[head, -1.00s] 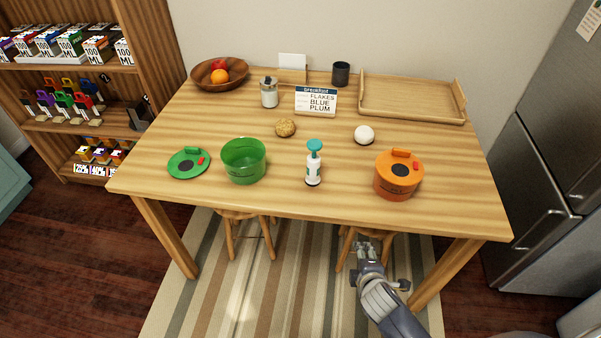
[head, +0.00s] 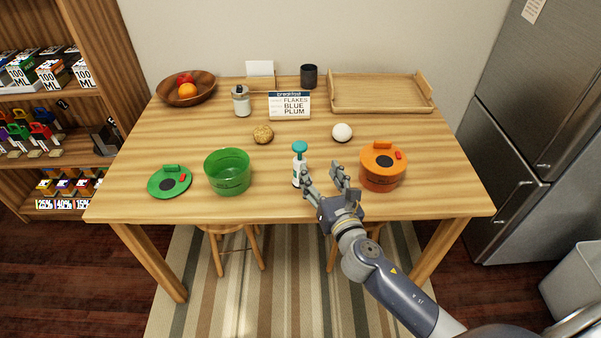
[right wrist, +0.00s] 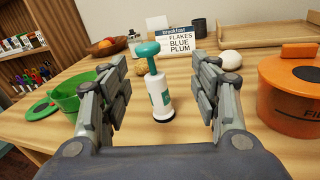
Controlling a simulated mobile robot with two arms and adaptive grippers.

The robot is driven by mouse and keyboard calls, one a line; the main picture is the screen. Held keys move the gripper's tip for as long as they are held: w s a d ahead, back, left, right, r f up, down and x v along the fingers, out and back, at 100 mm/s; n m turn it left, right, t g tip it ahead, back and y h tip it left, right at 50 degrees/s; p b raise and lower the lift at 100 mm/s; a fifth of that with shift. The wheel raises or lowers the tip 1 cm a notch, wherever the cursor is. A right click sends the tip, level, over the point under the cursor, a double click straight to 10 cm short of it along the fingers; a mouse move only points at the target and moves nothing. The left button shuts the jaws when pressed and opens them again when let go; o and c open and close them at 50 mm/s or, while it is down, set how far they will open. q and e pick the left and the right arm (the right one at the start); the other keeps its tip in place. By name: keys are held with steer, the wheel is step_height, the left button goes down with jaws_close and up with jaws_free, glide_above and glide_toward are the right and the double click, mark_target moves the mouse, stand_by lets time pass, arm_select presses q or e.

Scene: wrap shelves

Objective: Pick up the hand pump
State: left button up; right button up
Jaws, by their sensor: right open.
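The hand pump (head: 299,171) is a white bottle with a teal label and a teal pump top. It stands upright near the front edge of the table, between the green tub and the orange pot. My right gripper (head: 324,174) is open just right of and in front of it; a finger overlaps its lower part in the head view. In the right wrist view, the hand pump (right wrist: 158,92) stands beyond and between the two spread fingers (right wrist: 165,88), left of centre, with nothing gripped. My left gripper is out of view.
On the wooden table (head: 275,206), a green tub (head: 228,174) and green lid (head: 169,182) stand left, and a lidded orange pot (head: 382,168) is close on the right. A white ball (head: 342,132), brown lump (head: 263,135), sign (head: 289,106) and tray (head: 380,107) lie behind.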

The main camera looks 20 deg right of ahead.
mark_target(302, 152)
steer(key=w, duration=0.3)
steer(key=w+a+n, duration=0.1)
steer(key=w, duration=0.3)
steer(key=w+a+n, duration=0.1)
steer(key=w, duration=0.3)
steer(key=shift+w+r+y, duration=0.15)
steer(key=shift+w+y, duration=0.1)
steer(key=shift+y, duration=0.05)
jaws_close()
